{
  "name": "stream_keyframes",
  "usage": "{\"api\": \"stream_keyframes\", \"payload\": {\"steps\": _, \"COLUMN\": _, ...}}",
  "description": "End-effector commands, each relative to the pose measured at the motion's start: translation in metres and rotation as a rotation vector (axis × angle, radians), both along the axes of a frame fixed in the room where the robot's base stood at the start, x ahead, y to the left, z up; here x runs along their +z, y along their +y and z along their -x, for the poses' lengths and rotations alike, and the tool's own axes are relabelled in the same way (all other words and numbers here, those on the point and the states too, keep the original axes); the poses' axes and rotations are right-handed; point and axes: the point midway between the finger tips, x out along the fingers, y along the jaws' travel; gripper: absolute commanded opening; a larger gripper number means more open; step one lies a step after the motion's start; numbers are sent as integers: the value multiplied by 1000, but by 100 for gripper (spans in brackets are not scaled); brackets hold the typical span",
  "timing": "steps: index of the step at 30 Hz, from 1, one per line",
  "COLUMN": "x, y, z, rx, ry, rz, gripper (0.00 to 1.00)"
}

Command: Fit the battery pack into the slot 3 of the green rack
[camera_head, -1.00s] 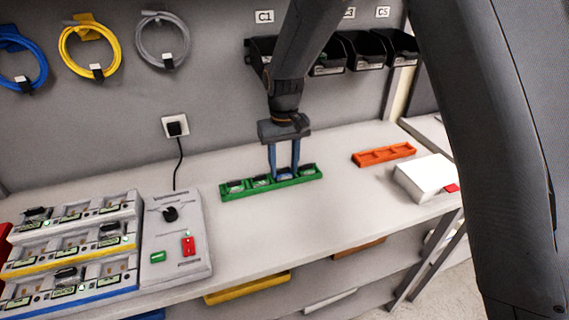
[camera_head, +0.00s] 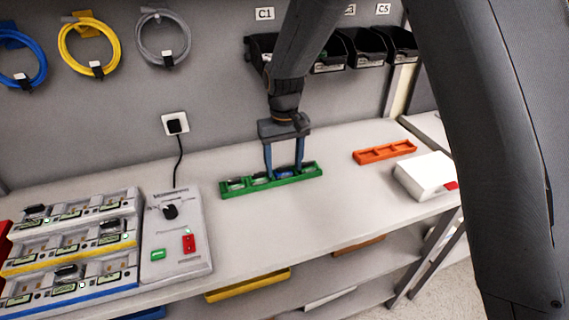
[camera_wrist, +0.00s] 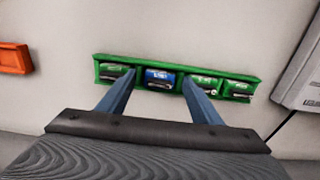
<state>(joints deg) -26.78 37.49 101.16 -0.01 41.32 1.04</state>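The green rack (camera_head: 272,187) lies on the bench and also shows in the wrist view (camera_wrist: 250,80). A blue-labelled battery pack (camera_wrist: 160,77) sits in its third compartment from the left in the head view, second from the left in the wrist view. The pack also shows in the head view (camera_head: 283,174). Packs with green labels fill the other compartments. My gripper (camera_head: 284,174) is over the rack, its blue fingers spread wide. In the wrist view my gripper (camera_wrist: 158,82) has one finger on each side of the blue pack, with gaps. How deep the pack sits cannot be told.
An orange rack (camera_head: 385,153) and a white box (camera_head: 425,177) are to the right. Black bins (camera_head: 362,52) hang on the wall. The bench in front of the green rack is clear.

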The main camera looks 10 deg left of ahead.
Motion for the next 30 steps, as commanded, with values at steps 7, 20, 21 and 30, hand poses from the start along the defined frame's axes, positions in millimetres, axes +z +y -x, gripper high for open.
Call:
{"api": "stream_keyframes", "payload": {"steps": 7, "x": 1, "y": 0, "z": 0, "rx": 0, "ry": 0, "rz": 0, "gripper": 62}}
{"api": "stream_keyframes", "payload": {"steps": 20, "x": 59, "y": 1, "z": -1, "rx": 1, "ry": -3, "rz": -1, "gripper": 62}}
{"api": "stream_keyframes", "payload": {"steps": 21, "x": 64, "y": 1, "z": -1, "rx": 1, "ry": -2, "rz": -1, "gripper": 62}}
{"api": "stream_keyframes", "payload": {"steps": 30, "x": 78, "y": 0, "z": 0, "rx": 0, "ry": 0, "rz": 0, "gripper": 62}}
